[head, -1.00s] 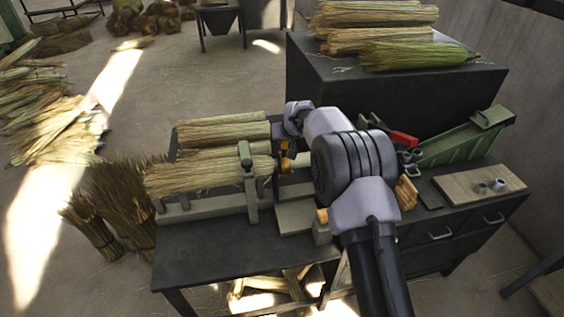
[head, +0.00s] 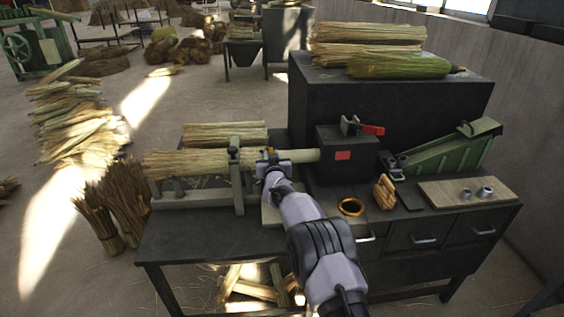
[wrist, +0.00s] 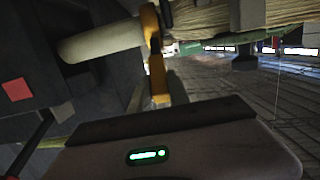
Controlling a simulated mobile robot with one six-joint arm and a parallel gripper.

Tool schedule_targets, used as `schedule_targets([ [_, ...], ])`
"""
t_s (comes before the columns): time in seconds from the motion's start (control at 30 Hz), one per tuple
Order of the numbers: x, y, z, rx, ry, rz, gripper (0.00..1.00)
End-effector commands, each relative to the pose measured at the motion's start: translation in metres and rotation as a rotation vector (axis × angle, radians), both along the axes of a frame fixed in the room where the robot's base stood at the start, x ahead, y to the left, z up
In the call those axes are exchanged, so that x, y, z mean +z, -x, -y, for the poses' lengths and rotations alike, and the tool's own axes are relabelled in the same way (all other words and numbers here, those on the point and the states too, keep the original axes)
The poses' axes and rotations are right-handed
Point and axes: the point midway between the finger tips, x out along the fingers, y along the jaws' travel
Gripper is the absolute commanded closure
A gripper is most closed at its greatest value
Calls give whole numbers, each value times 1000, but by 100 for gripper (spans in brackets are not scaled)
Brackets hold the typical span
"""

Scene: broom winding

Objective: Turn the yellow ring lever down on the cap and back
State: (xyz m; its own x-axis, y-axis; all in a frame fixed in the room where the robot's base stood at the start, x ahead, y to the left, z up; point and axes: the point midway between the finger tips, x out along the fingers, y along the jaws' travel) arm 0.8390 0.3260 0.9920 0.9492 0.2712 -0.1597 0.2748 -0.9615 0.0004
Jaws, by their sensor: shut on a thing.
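The broom (head: 195,163) lies sideways on the bench, its bristles to the left and its pale handle (head: 300,156) running right into a dark box. My gripper (head: 267,160) is at the joint where the bristles meet the handle, shut on a small yellow piece there, which I take to be the ring lever. In the wrist view the yellow ring lever (wrist: 157,78) stands upright against the handle (wrist: 100,40), just beyond my gripper's housing. The fingertips and the cap are mostly hidden, so the lever's exact angle is hard to tell.
A grey clamp post (head: 236,170) stands just left of my gripper. The dark box (head: 345,165) with a red patch is to the right. An orange ring (head: 351,207) and wooden pieces (head: 384,192) lie on the bench front. A wooden board (head: 465,191) lies at the right.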

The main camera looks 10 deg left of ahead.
Motion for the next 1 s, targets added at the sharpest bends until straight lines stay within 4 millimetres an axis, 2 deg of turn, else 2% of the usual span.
schedule_targets([
  [0.03,-13,0,1,-2,-3,12,100],
  [0.07,-14,0,1,-2,-6,20,100],
  [0.77,-14,1,0,3,-22,70,100],
  [0.8,-14,1,0,4,-23,69,72],
  [0.9,-13,1,1,3,-23,70,56],
  [1.0,-12,1,1,3,-22,73,56],
])
